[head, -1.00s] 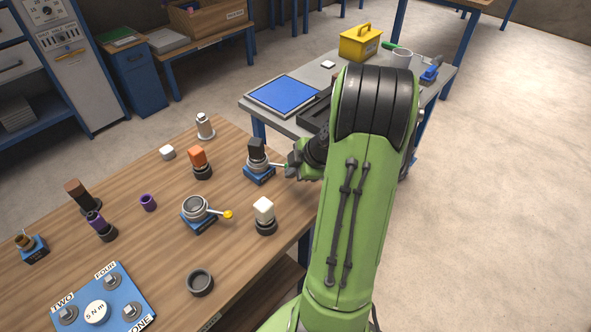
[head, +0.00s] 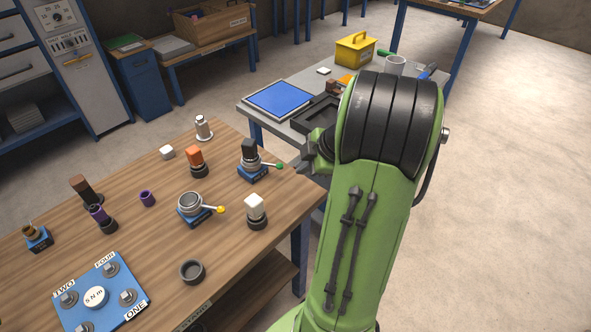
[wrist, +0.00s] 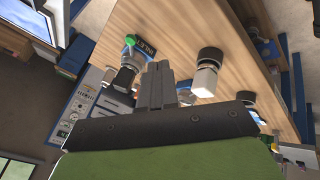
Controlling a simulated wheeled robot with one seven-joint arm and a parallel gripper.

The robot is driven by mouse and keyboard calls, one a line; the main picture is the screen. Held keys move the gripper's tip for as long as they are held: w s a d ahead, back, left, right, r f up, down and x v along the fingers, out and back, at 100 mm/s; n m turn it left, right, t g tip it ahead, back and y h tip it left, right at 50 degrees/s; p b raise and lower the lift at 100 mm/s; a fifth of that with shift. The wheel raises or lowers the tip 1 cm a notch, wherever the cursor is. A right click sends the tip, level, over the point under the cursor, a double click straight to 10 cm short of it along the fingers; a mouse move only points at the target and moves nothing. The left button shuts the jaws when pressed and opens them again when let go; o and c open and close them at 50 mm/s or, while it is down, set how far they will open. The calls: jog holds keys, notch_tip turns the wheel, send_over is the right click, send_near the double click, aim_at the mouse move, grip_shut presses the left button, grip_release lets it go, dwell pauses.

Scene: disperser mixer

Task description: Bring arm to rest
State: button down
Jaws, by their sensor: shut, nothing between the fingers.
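My green arm (head: 372,230) rises at the right of the wooden table in the head view. Its wrist end is folded back behind the black joint, and the fingertips are hidden there. In the wrist view my gripper (wrist: 158,75) shows with its fingers together and nothing between them. Beyond it are a white block on a dark ring (wrist: 206,75) and a blue-based fixture with a green-knobbed lever (wrist: 130,55). In the head view that fixture (head: 252,170) carries a dark block, and its lever points right. My gripper is apart from both.
The wooden table (head: 235,236) also holds a yellow-knobbed fixture (head: 191,208), an orange block (head: 195,156), a white block (head: 255,206) and a blue plate with several bolts (head: 122,283). A grey bench (head: 258,118) stands behind, with a yellow toolbox (head: 355,50). The floor at the right is clear.

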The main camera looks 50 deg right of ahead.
jog(key=shift+v, duration=0.9)
